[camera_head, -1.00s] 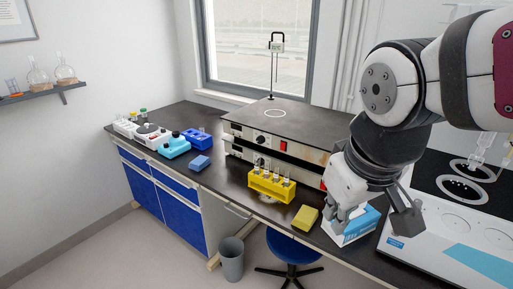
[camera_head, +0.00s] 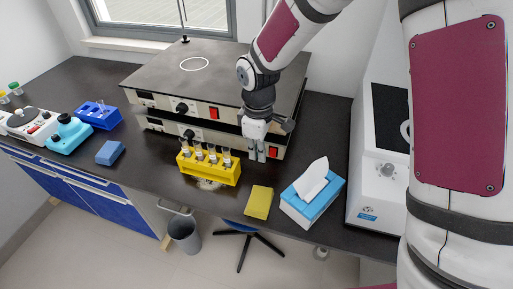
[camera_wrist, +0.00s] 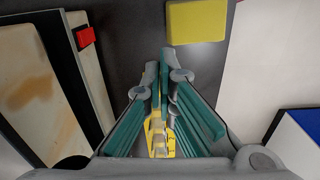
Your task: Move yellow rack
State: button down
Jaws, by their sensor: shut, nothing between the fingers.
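The yellow rack (camera_head: 211,172) stands upright on the dark bench in front of the stacked heating units, with several glass tubes in it. In the wrist view the yellow rack (camera_wrist: 158,136) shows only in part, between and behind the finger links. My gripper (camera_head: 258,155) points down just to the right of the rack, apart from it, close to the front of the heating units. Its fingers are together and empty. In the wrist view my gripper (camera_wrist: 165,60) has its fingertips side by side over the bare bench.
A yellow sponge (camera_head: 259,202) and a tissue box (camera_head: 313,197) lie to the right. The stacked heating units (camera_head: 200,95) stand behind the rack. A blue sponge (camera_head: 110,152) and a blue rack (camera_head: 98,114) are to the left. Bench between blue sponge and yellow rack is clear.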

jog(key=f, duration=0.9)
jog(key=shift+w+f, duration=0.3)
jog(key=shift+f, duration=0.1)
jog(key=shift+a+f+p, duration=0.1)
jog(key=shift+f+p, duration=0.2)
jog(key=shift+f, duration=0.35)
jog(key=shift+w+a+r, duration=0.1)
jog(key=shift+w+a, duration=0.15)
jog(key=shift+a, duration=0.3)
jog(key=shift+w+a+r, duration=0.1)
jog(key=shift+w+a, duration=0.15)
jog(key=shift+a, duration=0.3)
jog(key=shift+w+a, duration=0.3)
jog(key=shift+a, duration=0.3)
jog(key=shift+a, duration=0.1)
